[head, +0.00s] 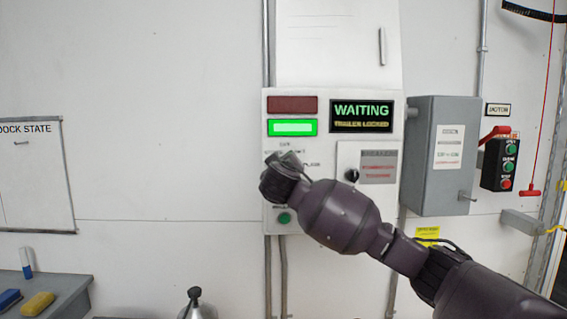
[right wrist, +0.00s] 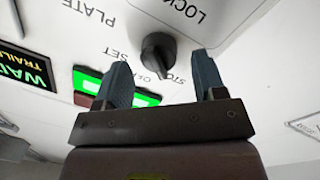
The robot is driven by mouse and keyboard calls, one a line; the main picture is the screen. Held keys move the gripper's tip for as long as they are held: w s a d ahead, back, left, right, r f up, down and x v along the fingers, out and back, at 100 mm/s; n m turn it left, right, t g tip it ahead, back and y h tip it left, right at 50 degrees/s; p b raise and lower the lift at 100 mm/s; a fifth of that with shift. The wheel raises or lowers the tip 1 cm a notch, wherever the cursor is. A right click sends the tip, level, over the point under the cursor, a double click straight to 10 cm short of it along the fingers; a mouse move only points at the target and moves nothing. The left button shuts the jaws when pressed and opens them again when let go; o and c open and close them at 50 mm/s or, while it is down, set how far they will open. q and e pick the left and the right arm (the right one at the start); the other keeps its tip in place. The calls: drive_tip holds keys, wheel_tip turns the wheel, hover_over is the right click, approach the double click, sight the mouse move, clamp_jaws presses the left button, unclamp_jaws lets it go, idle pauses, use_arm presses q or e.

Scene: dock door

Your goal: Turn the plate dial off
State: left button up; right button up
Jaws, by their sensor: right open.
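The plate dial (right wrist: 158,55) is a black rotary knob on a white panel in the right wrist view. Printed words PLATE, SET and OFF stand around it, plus one partly readable word. I cannot tell exactly which mark its pointer faces. My right gripper (right wrist: 162,72) is open, with one finger to each side of the knob's near end; contact is not clear. In the head view my right gripper (head: 284,161) is in front of the control panel (head: 273,190) and hides the dial. My left gripper is not in view.
A lit green lamp (head: 292,127) and a WAITING display (head: 362,115) are on the panel. Another black knob (head: 352,175) sits right of my gripper. A grey box (head: 440,150) and a button station (head: 500,162) stick out at right. A bench (head: 60,290) is at lower left.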

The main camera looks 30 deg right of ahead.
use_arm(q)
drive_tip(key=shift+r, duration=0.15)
use_arm(e)
drive_tip(key=shift+w+d, duration=0.3)
drive_tip(key=shift+w, duration=0.1)
drive_tip(key=c, duration=0.9)
